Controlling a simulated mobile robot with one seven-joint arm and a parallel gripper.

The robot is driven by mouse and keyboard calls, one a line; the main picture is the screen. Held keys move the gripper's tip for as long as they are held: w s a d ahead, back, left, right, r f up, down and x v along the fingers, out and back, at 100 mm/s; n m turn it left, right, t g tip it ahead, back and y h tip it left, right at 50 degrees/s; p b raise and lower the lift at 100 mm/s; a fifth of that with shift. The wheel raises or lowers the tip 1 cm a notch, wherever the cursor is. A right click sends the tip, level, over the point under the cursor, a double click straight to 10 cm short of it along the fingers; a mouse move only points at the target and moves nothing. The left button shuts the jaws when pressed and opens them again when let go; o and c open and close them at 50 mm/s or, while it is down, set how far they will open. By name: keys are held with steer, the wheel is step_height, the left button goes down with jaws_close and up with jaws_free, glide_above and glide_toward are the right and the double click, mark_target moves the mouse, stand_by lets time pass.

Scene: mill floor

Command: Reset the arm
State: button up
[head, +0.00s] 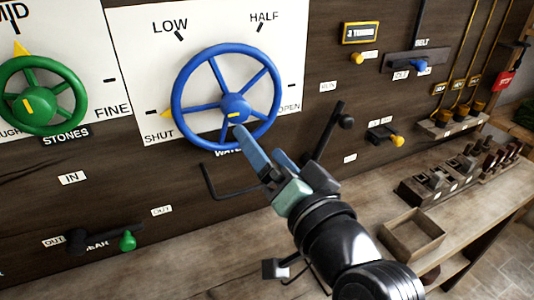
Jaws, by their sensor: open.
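My gripper (262,153) is open, with two blue fingers in front of the panel. Its fingertips appear just below the hub of the blue handwheel (222,58), labelled WATER. I cannot tell whether a finger touches the wheel. Nothing shows between the fingers. My arm reaches up from the lower right over the bench. The wheel's yellow pointer is at its left, by SHUT.
A green handwheel (50,68) labelled STONES is at the left. A green-knobbed lever (127,240) is low on the panel. A blue-knobbed belt lever (418,65) is upper right. An open wooden box (412,235) and rows of blocks (432,185) stand on the bench (190,268).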

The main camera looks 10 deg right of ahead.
steer(key=shift+s, duration=0.2)
steer(key=s+a+r+n+t+h+p, duration=0.1)
steer(key=s+r+t+h+p, duration=0.1)
steer(key=r, duration=0.9)
steer(key=s+a+r+n+t+h+p, duration=0.1)
steer(key=s+r+t, duration=0.3)
steer(key=r, duration=0.7)
steer(key=s+a+r+n+t+h+p, duration=0.2)
steer(key=s+r+n+t+h+p, duration=0.1)
steer(key=r, duration=0.8)
steer(key=shift+s+r+t, duration=0.25)
steer(key=shift+s+t, duration=0.35)
steer(key=shift+s, duration=0.4)
